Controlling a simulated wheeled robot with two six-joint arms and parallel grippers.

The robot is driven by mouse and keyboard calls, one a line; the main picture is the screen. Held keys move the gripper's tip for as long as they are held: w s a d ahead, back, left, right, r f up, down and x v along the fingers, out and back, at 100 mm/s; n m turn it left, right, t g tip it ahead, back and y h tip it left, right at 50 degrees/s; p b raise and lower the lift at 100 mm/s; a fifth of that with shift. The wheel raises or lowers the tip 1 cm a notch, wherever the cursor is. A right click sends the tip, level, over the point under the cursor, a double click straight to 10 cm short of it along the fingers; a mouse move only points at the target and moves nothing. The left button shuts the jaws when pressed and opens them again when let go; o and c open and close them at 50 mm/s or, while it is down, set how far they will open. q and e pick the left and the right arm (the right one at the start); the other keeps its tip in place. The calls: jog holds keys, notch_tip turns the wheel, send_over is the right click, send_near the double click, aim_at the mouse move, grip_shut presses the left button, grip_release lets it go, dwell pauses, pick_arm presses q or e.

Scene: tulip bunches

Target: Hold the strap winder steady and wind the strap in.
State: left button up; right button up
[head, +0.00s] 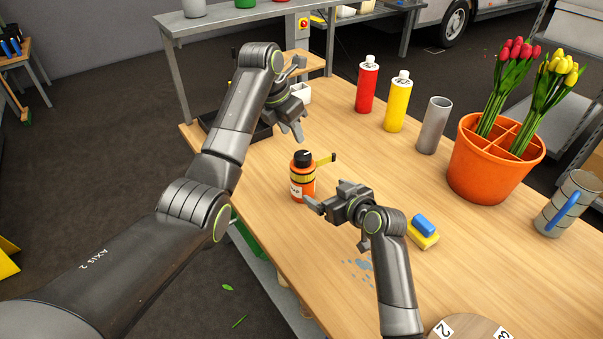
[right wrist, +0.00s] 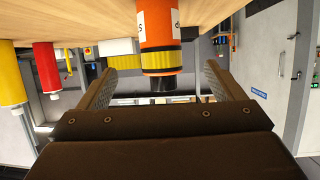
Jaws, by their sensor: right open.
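The strap winder (head: 302,187) stands upright on the wooden table, an orange cylinder with yellow bands, a black knob on top and a short yellow strap end (head: 325,160) sticking out to the right. My right gripper (head: 324,195) is open just in front of it. In the right wrist view, which is upside down, the winder (right wrist: 160,30) appears between the spread fingers, beyond their tips, apparently untouched. My left gripper (head: 298,100) is above the table's far-left part, behind the winder, with its fingers apart and nothing visible between them.
A red bottle (head: 367,88), a yellow bottle (head: 397,106) and a grey cylinder (head: 433,126) stand behind to the right. An orange tulip pot (head: 490,170) is farther right. A sponge with a blue block (head: 424,228) lies right of my right wrist. A dark tray (head: 258,133) is left.

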aim_at(303, 179)
jog(key=x, duration=1.3)
jog(key=shift+w, duration=0.1)
jog(key=c, duration=1.3)
